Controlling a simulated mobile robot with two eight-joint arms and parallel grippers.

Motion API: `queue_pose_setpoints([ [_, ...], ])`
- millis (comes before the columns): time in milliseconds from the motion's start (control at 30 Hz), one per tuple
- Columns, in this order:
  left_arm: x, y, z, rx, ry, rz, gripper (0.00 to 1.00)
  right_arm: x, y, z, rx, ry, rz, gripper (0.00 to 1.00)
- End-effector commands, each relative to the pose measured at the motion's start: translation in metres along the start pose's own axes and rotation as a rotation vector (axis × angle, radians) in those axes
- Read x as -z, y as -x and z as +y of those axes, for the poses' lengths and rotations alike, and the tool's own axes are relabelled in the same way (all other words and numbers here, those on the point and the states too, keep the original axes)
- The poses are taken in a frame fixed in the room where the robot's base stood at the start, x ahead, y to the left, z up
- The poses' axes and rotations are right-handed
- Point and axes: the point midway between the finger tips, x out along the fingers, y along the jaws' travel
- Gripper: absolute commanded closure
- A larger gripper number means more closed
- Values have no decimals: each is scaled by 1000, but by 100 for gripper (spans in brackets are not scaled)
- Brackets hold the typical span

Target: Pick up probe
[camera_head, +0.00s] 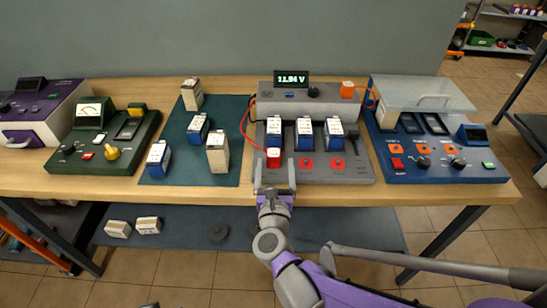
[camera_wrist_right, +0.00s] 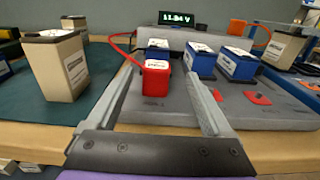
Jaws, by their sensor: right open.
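A red block with a white label on top, which I take to be the probe (camera_head: 273,158), sits at the front left of the grey tester (camera_head: 350,172), before a blue battery (camera_head: 274,131). A red cable runs from the tester's left side towards it. In the right wrist view the red probe (camera_wrist_right: 156,85) stands between and just beyond my finger tips. My right gripper (camera_head: 274,172) is open, with one finger to each side of the probe, and holds nothing; it also shows in the wrist view (camera_wrist_right: 159,80). Whether the fingers touch it is unclear. My left gripper is not in view.
Two more blue batteries (camera_head: 304,132) stand on the tester, with red pads before them. A display (camera_head: 291,77) reads 11.94 V. An orange block (camera_head: 347,89) sits at the tester's back right. Several batteries stand on the green mat (camera_head: 175,172) to the left.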

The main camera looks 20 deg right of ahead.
Motion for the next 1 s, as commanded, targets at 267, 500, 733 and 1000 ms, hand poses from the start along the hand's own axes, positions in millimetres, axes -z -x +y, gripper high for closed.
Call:
queue_pose_setpoints([
  [267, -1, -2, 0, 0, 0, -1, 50, -1, -35, 5, 2, 1, 0, 15],
  [500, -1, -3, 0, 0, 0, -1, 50, -2, -51, 5, -1, 1, 0, 15],
  [733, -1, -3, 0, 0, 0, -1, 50, -2, -50, 5, -1, 1, 0, 37],
  [1000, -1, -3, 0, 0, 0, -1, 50, -2, -50, 5, -1, 1, 0, 85],
])
